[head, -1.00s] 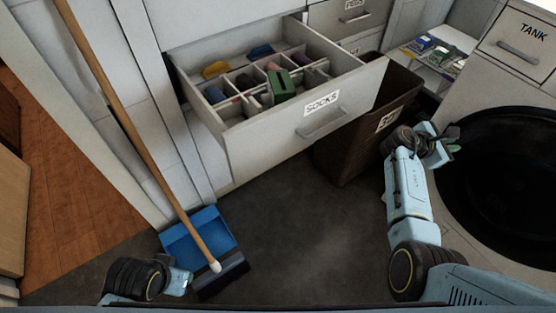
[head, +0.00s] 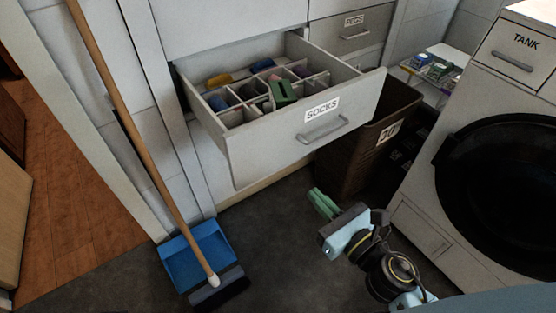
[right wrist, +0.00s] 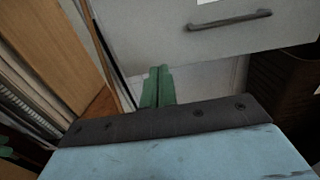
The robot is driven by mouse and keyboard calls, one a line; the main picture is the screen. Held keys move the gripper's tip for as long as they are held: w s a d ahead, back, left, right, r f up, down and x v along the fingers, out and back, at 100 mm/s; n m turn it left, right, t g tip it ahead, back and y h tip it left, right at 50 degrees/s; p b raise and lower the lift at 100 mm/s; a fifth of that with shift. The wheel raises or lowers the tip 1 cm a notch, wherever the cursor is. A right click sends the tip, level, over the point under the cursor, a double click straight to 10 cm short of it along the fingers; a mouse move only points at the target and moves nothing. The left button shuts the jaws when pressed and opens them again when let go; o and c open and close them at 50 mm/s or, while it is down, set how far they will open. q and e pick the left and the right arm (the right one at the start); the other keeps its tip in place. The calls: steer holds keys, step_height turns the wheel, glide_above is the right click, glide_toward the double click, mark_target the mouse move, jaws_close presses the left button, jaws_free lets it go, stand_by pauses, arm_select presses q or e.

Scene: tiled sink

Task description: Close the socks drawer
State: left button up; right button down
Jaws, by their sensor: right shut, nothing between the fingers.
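The socks drawer (head: 270,150) is pulled well out of the white cabinet, with its label and a grey bar handle (head: 324,130) on its front. Folded socks in several colours lie in its compartments. My right gripper (head: 320,203) is shut and empty, below and in front of the drawer front, apart from it. In the right wrist view its green fingers (right wrist: 157,86) lie together below the drawer front (right wrist: 225,35) and its handle (right wrist: 229,20). My left gripper is not in view.
A dark brown basket (head: 362,145) stands right of the drawer, close to its front corner. A washing machine (head: 455,170) is at the right. A broom (head: 140,145) and blue dustpan (head: 200,254) are at the left. The floor below the drawer is clear.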

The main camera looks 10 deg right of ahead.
steer(key=p, duration=0.1)
glide_toward(276, 151)
steer(key=x, duration=0.5)
steer(key=shift+w+a, duration=0.25)
steer(key=shift+w, duration=0.05)
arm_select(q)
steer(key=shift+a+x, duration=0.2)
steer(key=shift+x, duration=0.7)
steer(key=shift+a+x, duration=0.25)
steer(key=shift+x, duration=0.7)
arm_select(e)
steer(key=shift+w+a, duration=0.15)
steer(key=shift+w, duration=0.35)
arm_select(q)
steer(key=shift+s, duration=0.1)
arm_select(e)
steer(key=shift+w, duration=0.15)
